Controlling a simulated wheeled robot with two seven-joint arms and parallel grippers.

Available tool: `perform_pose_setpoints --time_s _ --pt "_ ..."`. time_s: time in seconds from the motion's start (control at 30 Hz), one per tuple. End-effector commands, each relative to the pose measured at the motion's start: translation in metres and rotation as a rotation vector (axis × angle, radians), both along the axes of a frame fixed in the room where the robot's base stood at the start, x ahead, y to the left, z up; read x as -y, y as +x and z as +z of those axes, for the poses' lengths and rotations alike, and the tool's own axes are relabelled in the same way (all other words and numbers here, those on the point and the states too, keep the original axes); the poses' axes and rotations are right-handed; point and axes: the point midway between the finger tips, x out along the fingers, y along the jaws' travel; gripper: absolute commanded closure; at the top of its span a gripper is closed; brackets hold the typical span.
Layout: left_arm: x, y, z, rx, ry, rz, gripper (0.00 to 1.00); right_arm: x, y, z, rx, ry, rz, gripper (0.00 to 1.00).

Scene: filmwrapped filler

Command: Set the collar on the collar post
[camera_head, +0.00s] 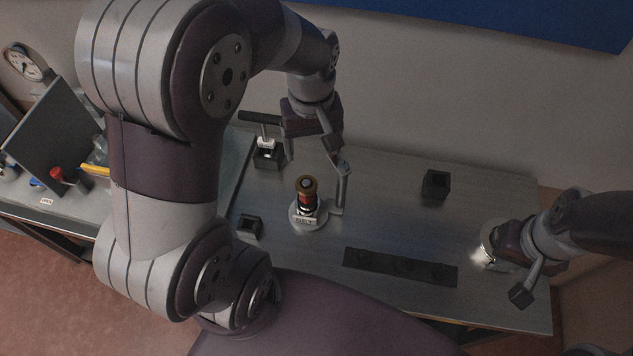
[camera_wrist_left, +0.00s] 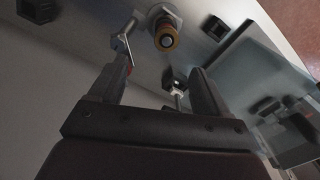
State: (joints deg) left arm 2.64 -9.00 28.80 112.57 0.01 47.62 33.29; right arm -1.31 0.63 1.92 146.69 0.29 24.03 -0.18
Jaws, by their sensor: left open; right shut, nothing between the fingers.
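A brown-gold ring that looks like the collar (camera_head: 307,185) sits around the top of an upright post with dark and red bands (camera_head: 306,201). This post stands on a round pale base (camera_head: 297,222) with a label. The collar also shows in the left wrist view (camera_wrist_left: 166,40). My left gripper (camera_head: 312,148) is open and empty, above and behind the collar and apart from it. In the left wrist view its fingers (camera_wrist_left: 155,74) have nothing between them. My right gripper (camera_head: 507,264) is shut and empty at the table's right side, beside a shiny round item (camera_head: 488,243).
A metal upright (camera_head: 341,190) stands close right of the base. A T-handled tool (camera_head: 262,118) sits in a black holder (camera_head: 268,157). Black blocks (camera_head: 250,226) (camera_head: 436,184) and a black strip (camera_head: 400,266) lie on the table.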

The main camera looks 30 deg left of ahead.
Motion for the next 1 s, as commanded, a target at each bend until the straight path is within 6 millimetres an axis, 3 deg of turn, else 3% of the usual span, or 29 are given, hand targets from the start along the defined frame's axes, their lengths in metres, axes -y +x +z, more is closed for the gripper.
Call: perform_pose_setpoints --time_s 0.2,0.47,0.6,0.73,0.9,0.97,1.0 --pt "0.0 -0.003 -0.046 -0.006 0.0 0.004 0.23 0.0 0.0 0.009 0.001 0.0 0.0 1.0" --pt "-0.001 -0.006 -0.081 -0.006 0.0 0.003 0.23 0.0 0.0 0.02 0.0 0.0 0.0 1.0" --pt "-0.002 -0.009 -0.109 -0.005 0.0 0.003 0.23 0.0 0.0 0.026 0.001 0.0 0.0 1.0" --pt "-0.002 -0.008 -0.121 0.0 0.0 0.002 0.23 0.0 0.0 0.027 0.001 0.0 0.0 1.0" --pt "-0.002 -0.008 -0.121 0.001 0.001 0.002 0.23 0.0 0.0 0.026 0.0 0.0 0.0 1.0" --pt "-0.002 -0.008 -0.121 0.001 0.001 0.002 0.39 0.0 0.0 0.026 0.0 0.0 0.0 1.0" --pt "-0.002 -0.008 -0.121 0.0 0.0 0.002 0.52 0.0 0.0 0.026 0.0 0.0 0.0 1.0"
